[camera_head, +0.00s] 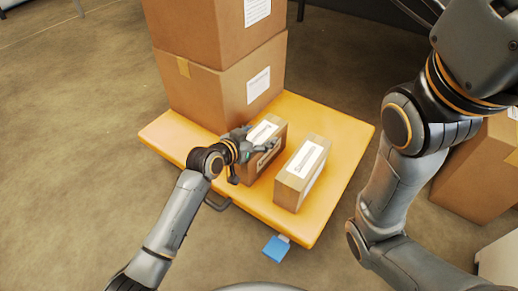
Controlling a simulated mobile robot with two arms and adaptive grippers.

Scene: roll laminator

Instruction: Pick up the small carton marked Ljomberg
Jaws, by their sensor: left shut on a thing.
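Two small brown cartons with white labels sit on an orange platform (340,135). My left gripper (262,150) is at the left small carton (272,128) and is shut on it, with fingers over its near side and part of its label. The right small carton (302,172) stands just beside it, apart from the gripper. The label print is too small to read, so I cannot tell which carton is marked Ljomberg. My right arm crosses the right side of the view, but its gripper is out of view.
Large stacked cartons (215,95) stand on the platform's back left, close behind the left small carton. Another large carton (480,175) stands on the floor at the right, behind my right arm. A blue pedal-like part (276,249) juts from the platform's front edge. The platform's right side is clear.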

